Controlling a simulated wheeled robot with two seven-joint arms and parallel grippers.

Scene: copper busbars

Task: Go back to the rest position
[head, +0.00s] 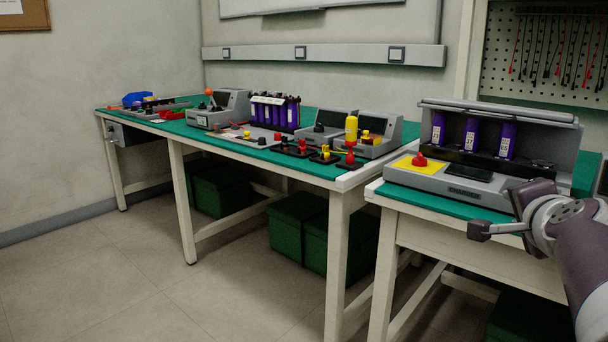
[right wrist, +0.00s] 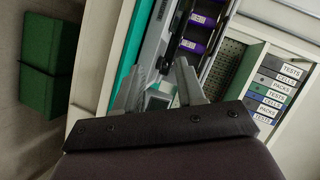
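My right gripper (head: 482,230) is in the head view at the right, in front of the right bench. In the right wrist view its two fingers (right wrist: 158,84) stand apart with nothing held between them. My left gripper is not in view. I cannot make out any copper busbars.
The long green-topped bench (head: 318,167) holds grey devices, a rack of purple cells (head: 273,111) and a yellow bottle (head: 351,129). Green crates (head: 298,224) stand below. A pegboard (head: 548,55) hangs at the right. The floor (head: 130,270) at the front left is clear.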

